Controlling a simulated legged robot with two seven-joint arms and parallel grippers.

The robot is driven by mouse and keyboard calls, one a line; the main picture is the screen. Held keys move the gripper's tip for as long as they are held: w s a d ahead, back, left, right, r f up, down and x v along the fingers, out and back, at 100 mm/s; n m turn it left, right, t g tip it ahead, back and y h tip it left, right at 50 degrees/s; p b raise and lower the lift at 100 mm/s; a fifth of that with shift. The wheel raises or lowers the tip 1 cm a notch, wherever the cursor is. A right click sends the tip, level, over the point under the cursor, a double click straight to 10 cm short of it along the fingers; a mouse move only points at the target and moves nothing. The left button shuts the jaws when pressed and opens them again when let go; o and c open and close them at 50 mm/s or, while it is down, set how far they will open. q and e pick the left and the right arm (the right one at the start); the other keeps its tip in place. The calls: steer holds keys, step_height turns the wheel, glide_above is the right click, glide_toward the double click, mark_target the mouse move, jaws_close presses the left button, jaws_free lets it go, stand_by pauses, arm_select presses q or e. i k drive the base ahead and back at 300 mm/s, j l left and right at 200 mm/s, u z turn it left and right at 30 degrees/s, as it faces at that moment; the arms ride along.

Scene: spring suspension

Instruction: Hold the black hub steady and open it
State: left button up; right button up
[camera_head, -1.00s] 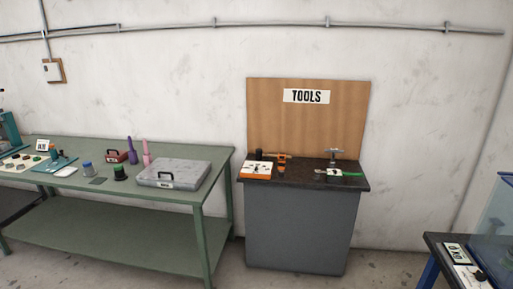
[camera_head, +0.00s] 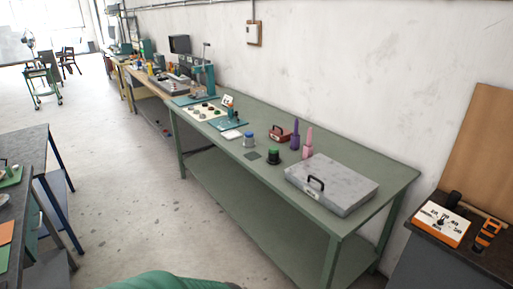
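A small black cylinder with a green top (camera_head: 273,157) stands upright on the green workbench (camera_head: 230,178); it may be the black hub, but I cannot tell for sure. A small dark square pad (camera_head: 253,156) lies flat just left of the black cylinder. Neither of my grippers is in view, and nothing is seen touching these things.
A grey case (camera_head: 333,184) lies at the bench's near right end. Purple (camera_head: 294,135) and pink (camera_head: 308,143) tools stand behind, beside a small red box (camera_head: 280,134). A dark tool cabinet (camera_head: 470,252) stands at right. Open floor (camera_head: 135,205) lies left of the bench.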

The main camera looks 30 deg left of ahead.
mark_target(273, 159)
steer(key=i+j+u, duration=0.1)
steer(key=u, duration=0.3)
steer(key=i+u, duration=0.6)
steer(key=u, duration=0.15)
steer(key=i+j+z, duration=0.5)
steer(key=i+j, duration=0.3)
